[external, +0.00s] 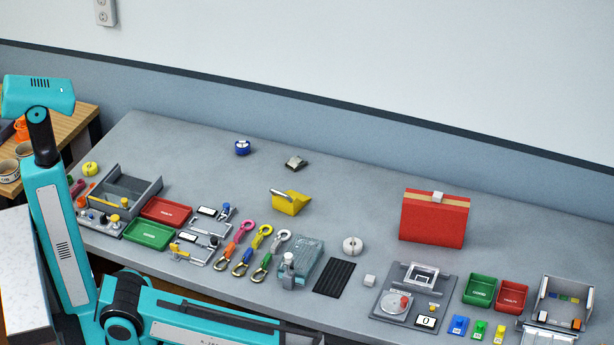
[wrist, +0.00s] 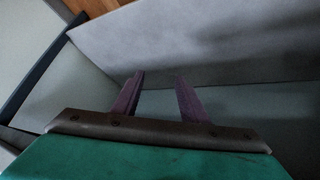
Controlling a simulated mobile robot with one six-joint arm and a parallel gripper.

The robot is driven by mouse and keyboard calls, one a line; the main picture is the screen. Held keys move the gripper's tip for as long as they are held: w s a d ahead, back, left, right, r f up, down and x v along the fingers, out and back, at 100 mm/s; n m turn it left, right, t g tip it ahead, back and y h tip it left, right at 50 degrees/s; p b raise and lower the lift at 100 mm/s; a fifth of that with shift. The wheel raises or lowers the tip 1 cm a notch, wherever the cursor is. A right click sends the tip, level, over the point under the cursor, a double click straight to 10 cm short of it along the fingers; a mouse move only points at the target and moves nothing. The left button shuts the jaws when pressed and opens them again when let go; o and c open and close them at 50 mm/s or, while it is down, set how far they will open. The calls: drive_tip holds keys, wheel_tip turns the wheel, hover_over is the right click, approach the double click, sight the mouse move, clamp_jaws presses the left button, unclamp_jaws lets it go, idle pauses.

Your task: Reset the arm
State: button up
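My arm is teal and black and shows at the left and along the bottom of the external view. My gripper (wrist: 158,88) shows in the wrist view with two dark purple fingers. The fingers stand apart with nothing between them. Beyond them is a plain grey surface. In the external view I cannot make out the gripper's fingers.
The grey workbench (external: 342,190) carries a red case (external: 433,220), a yellow scoop-like object (external: 290,203), a grey divided tray (external: 125,190), red and green trays, and several clips. The bench's back strip is mostly clear. A wooden table (external: 75,125) stands at the far left.

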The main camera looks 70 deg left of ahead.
drive_tip(key=s+a+f+m+g+y+p, duration=0.1)
drive_tip(key=s+a+f+g, duration=0.2)
drive_tip(key=s+a+f, duration=0.45)
drive_tip(key=s+a+f+g, duration=0.3)
drive_tip(key=s+a+f, duration=0.2)
drive_tip(key=s+a, duration=0.45)
drive_tip(key=s+a+f+m+g+h+p, duration=0.1)
drive_tip(key=s+g, duration=0.5)
drive_tip(key=s, duration=1.9)
wheel_tip(320, 180, down, 2)
drive_tip(key=shift+a+f+m+g+h, duration=0.2)
drive_tip(key=shift+a+m+g+h, duration=0.25)
drive_tip(key=shift+a+m, duration=0.4)
